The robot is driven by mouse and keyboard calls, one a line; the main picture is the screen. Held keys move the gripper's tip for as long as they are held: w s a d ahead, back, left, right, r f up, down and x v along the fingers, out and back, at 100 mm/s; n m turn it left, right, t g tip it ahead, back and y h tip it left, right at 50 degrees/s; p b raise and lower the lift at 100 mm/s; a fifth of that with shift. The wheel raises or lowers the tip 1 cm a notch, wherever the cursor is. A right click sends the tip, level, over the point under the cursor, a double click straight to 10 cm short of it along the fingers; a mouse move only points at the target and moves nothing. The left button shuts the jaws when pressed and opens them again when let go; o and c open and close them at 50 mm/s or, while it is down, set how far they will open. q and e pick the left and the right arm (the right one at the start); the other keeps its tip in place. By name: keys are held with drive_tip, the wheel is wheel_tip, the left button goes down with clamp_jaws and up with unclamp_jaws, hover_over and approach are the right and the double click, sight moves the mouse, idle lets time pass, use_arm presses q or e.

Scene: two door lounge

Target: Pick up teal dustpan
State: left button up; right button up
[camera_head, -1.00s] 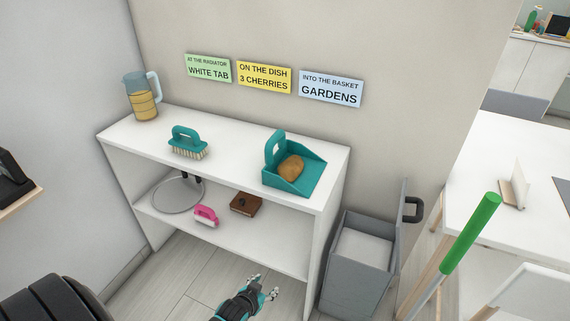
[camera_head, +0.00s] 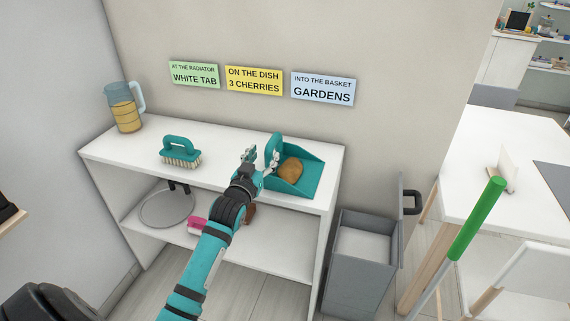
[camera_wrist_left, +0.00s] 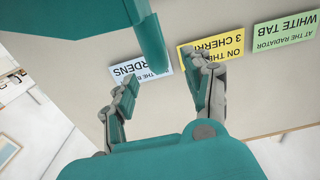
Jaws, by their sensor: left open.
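The teal dustpan (camera_head: 312,176) lies on the right end of the white shelf's top, with a brown lump (camera_head: 291,169) in it. Its upright handle stands at its left side, partly hidden by my left gripper. My left gripper (camera_head: 261,157) is open and empty at the handle, its fingers spread. In the left wrist view, the dustpan (camera_wrist_left: 70,60) fills the upper left, and its handle end reaches down between the two fingers of the gripper (camera_wrist_left: 168,78). I cannot tell if either finger touches it. My right gripper is not in view.
A teal brush (camera_head: 181,153) and a jug (camera_head: 125,107) stand further left on the white shelf (camera_head: 222,150). A pink brush (camera_head: 197,226) and a round tray (camera_head: 166,208) are below. A grey bin (camera_head: 360,262) and a green-topped pole (camera_head: 476,220) stand right.

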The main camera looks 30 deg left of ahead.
sight(274, 141)
use_arm(q)
drive_tip(key=x, duration=0.8)
drive_tip(key=shift+w+d, duration=0.1)
drive_tip(key=shift+w, duration=0.2)
drive_tip(key=shift+s, duration=0.1)
clamp_jaws()
